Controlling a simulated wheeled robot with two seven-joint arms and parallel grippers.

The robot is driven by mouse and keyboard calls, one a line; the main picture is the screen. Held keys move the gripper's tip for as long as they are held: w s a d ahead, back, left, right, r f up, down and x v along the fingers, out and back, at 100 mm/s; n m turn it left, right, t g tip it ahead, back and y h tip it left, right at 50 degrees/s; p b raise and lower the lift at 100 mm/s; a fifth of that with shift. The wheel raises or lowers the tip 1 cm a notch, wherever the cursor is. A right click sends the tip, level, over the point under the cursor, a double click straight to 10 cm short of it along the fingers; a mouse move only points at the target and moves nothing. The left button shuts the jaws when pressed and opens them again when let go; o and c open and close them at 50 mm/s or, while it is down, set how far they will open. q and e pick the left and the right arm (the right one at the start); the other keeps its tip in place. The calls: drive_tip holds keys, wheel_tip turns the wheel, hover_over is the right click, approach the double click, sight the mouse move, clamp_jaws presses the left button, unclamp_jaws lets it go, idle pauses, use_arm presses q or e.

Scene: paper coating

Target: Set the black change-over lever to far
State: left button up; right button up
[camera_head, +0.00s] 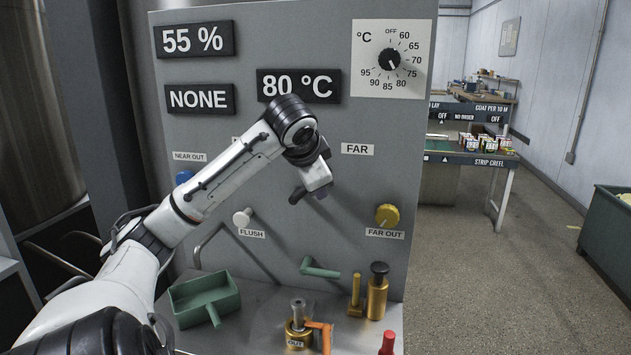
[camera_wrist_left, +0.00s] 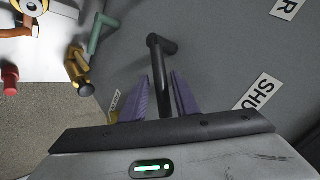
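The black change-over lever (camera_wrist_left: 165,78) stands out from the grey panel. It runs between the two purple fingers of my left gripper (camera_wrist_left: 165,92) in the left wrist view. Whether the fingers press on it or only flank it, I cannot tell. In the head view my left gripper (camera_head: 318,192) is at the panel, and the dark lever end (camera_head: 297,196) shows just left of it. The FAR label (camera_head: 357,149) is to the right of the gripper. A label reading SHU (camera_wrist_left: 258,93) is partly visible in the left wrist view. My right gripper is out of view.
Around the lever are a white FLUSH knob (camera_head: 242,217), a yellow FAR OUT knob (camera_head: 387,215) and a blue knob (camera_head: 184,176). Open floor is on the right.

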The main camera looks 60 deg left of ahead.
use_arm(q)
drive_tip(key=shift+r, duration=0.2)
drive_tip(key=shift+s+d+r, duration=0.1)
drive_tip(key=shift+d+r, duration=0.1)
drive_tip(key=v, duration=0.9)
drive_tip(key=shift+s+d+r, duration=0.1)
drive_tip(key=shift+s+d, duration=0.05)
drive_tip(key=shift+s, duration=0.05)
